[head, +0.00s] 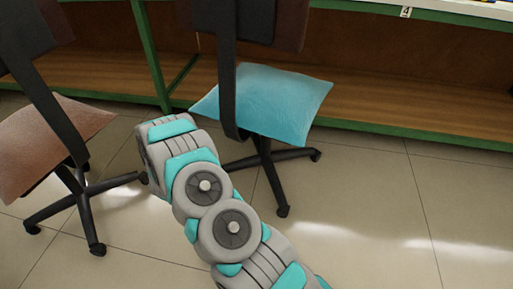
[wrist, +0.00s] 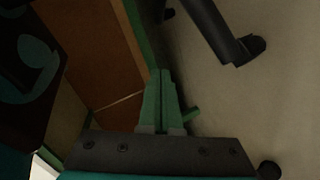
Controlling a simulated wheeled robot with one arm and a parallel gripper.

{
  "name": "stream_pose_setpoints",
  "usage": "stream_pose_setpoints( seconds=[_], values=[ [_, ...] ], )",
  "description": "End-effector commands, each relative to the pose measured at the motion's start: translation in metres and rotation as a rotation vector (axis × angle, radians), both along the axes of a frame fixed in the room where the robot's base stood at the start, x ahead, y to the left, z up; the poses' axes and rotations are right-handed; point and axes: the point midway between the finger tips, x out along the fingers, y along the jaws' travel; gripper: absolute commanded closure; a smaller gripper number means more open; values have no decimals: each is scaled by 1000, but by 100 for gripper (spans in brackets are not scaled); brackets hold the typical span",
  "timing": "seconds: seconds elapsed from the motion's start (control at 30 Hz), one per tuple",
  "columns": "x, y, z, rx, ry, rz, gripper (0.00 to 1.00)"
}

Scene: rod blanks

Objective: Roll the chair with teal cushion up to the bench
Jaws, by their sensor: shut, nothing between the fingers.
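The chair with the teal cushion (head: 275,100) stands in the middle of the head view, in front of the bench (head: 400,112). Its dark backrest (head: 268,20) is towards me, and its black five-star base (head: 268,170) rests on the floor, partly hidden by my arm. My arm reaches up to the left of the base; its gripper is hidden in the head view. In the wrist view my gripper (wrist: 163,98) is shut and empty, its green fingers together. A dark chair leg with a caster (wrist: 225,35) is ahead and to the right, apart from the fingers.
A second chair with a brownish-pink cushion (head: 58,140) stands close by on the left. A green bench post (head: 148,55) rises between the two chairs. A label reading 4 (head: 406,12) is on the bench edge. The tiled floor (head: 370,215) on the right is clear.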

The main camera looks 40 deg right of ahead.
Motion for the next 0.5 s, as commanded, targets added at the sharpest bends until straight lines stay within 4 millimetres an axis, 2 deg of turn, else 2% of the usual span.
stream_pose_setpoints(
  seconds=[0.07,0.2,0.37,0.5],
  values=[
    [-19,-22,-12,-134,41,-34,100],
    [-45,-49,-14,-334,98,-78,100],
    [-62,-63,-11,-463,137,-105,100],
    [-66,-70,-9,-500,148,-114,100]
  ],
)
